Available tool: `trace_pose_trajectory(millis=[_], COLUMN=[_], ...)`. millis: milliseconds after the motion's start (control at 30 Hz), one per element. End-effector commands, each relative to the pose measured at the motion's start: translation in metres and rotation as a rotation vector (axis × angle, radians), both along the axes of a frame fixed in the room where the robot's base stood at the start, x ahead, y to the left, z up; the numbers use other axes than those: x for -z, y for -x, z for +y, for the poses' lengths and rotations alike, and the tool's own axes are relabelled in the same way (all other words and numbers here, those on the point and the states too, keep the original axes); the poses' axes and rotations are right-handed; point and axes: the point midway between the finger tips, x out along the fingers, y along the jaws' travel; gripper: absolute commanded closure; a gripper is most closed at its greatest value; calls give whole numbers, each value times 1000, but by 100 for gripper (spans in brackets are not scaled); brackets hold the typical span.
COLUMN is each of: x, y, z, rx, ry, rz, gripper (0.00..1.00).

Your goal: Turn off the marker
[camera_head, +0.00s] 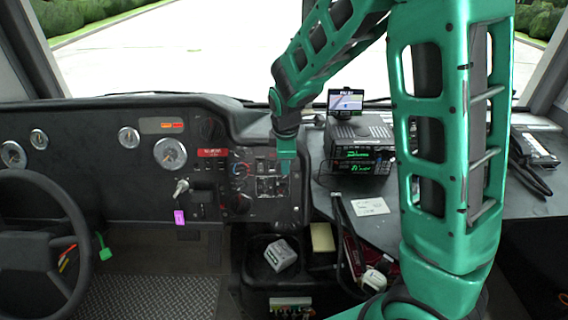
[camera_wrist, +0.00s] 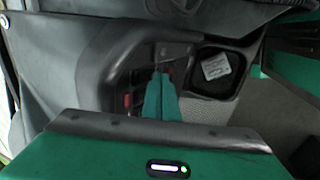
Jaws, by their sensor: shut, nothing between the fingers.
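The switch panel (camera_head: 262,188) is in the dark dashboard, right of the ignition key. It holds knobs and small switches. I cannot read which one is the marker switch or see its position. My gripper (camera_head: 285,170) is in front of the panel's upper right part and hides some of it. In the wrist view my green fingers (camera_wrist: 160,92) are shut together with nothing between them, pointing at the panel. Whether the tips touch a switch I cannot tell. Red switches (camera_wrist: 127,100) show left of the fingers in the wrist view.
A steering wheel (camera_head: 38,245) stands at the left. The key has a purple tag (camera_head: 179,217). A radio (camera_head: 358,145) with a small screen (camera_head: 345,101) sits on the right console. Below the panel is a bin (camera_head: 262,262) with a pale box (camera_head: 280,254).

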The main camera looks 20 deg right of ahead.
Motion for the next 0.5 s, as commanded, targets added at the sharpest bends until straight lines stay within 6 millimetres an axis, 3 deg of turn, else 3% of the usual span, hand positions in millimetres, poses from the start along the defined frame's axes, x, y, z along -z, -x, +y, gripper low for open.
trace_pose_trajectory(millis=[333, 500], x=[-2, -13], y=[3, 16], z=[1, 8], rx=[0, -2], ry=[-1, -1], rz=[0, 0], gripper=[100, 100])
